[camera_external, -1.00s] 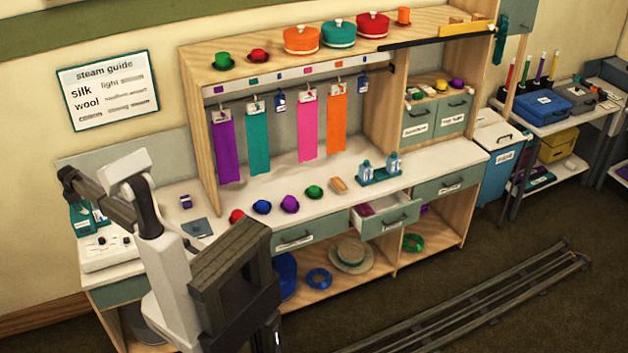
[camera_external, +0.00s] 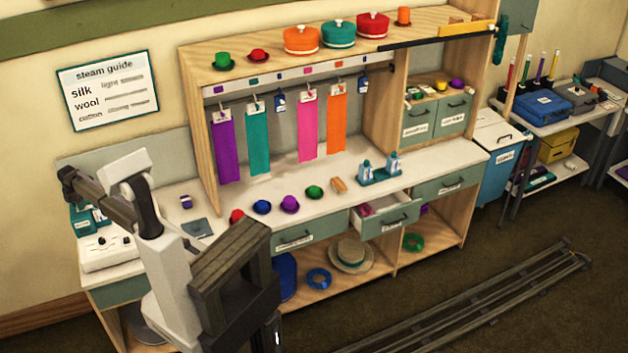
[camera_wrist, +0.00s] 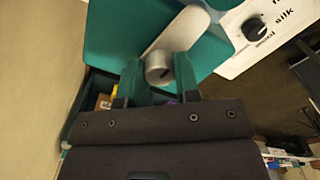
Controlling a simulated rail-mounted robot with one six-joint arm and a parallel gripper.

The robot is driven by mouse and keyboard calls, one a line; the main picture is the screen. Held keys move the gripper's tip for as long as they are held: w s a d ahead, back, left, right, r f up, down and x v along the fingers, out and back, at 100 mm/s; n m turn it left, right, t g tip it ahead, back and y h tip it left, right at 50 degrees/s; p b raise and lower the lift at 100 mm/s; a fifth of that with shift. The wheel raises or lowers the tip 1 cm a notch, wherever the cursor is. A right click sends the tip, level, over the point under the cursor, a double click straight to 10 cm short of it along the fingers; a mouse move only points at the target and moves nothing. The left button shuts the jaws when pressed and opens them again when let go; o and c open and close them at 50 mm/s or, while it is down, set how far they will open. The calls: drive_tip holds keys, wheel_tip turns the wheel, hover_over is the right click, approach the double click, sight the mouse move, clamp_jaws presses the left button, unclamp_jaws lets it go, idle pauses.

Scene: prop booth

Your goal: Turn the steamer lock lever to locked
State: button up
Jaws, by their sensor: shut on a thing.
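The steamer (camera_wrist: 120,28) is a teal box in the wrist view; it also shows at the far left of the bench in the external view (camera_external: 85,222). A pale lever (camera_wrist: 186,27) lies slantwise across it, with a round silver piece (camera_wrist: 157,67) at its near end. My gripper (camera_wrist: 159,76) has its two teal fingers on either side of that silver end and is shut on the lever. In the external view my wrist hangs above the steamer, and the fingertips are hard to make out. I cannot read any lock marking.
A white control box with a black dial (camera_wrist: 254,27), lettered silk and wool, stands beside the steamer; it also shows in the external view (camera_external: 108,254). The wall is close behind. A grey pad (camera_external: 196,228) and small coloured hats lie farther right on the bench.

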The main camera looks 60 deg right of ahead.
drive_tip(key=shift+n, duration=0.6)
drive_tip(key=o, duration=0.9)
wheel_tip(320, 180, up, 11)
drive_tip(key=p, duration=1)
drive_tip(key=shift+f+p, duration=0.1)
drive_tip(key=shift+p, duration=0.3)
